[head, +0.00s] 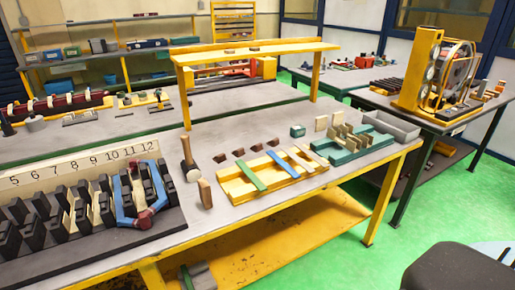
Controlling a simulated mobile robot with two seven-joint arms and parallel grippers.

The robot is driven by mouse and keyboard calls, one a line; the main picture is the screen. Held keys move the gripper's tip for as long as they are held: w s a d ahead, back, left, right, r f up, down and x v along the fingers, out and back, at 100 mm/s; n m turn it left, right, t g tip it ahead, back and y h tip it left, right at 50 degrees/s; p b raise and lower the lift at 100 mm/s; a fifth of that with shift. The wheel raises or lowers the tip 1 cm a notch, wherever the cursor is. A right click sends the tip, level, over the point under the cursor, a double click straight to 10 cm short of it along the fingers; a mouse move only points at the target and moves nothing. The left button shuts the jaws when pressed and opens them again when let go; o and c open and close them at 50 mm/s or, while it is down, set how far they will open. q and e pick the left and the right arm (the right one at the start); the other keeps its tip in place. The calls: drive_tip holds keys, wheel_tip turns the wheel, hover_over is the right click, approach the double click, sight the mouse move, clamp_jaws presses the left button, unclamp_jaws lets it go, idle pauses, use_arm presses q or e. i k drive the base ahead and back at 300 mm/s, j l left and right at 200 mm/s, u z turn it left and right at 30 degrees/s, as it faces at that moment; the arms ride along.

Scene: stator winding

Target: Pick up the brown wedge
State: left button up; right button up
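Several small dark brown pieces lie in a loose row on the grey workbench (300,205), behind the yellow wooden tray (236,190). They are a left piece (220,158), a second piece (238,152), a third piece (257,147) and a right piece (273,142). They are too small to tell their exact shape or which one is the brown wedge. A lighter brown block (205,193) stands upright at the tray's left. Neither of my grippers is in view.
A numbered rack (75,215) with black slots and a blue coil (125,205) fills the bench's left. A green holder (350,148) and grey bin (392,125) are at the right. A yellow raised shelf (250,52) spans the back.

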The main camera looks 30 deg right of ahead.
sight(256, 147)
drive_tip(key=l+u, duration=0.1)
drive_tip(key=l, duration=1.55)
drive_tip(key=i, duration=0.05)
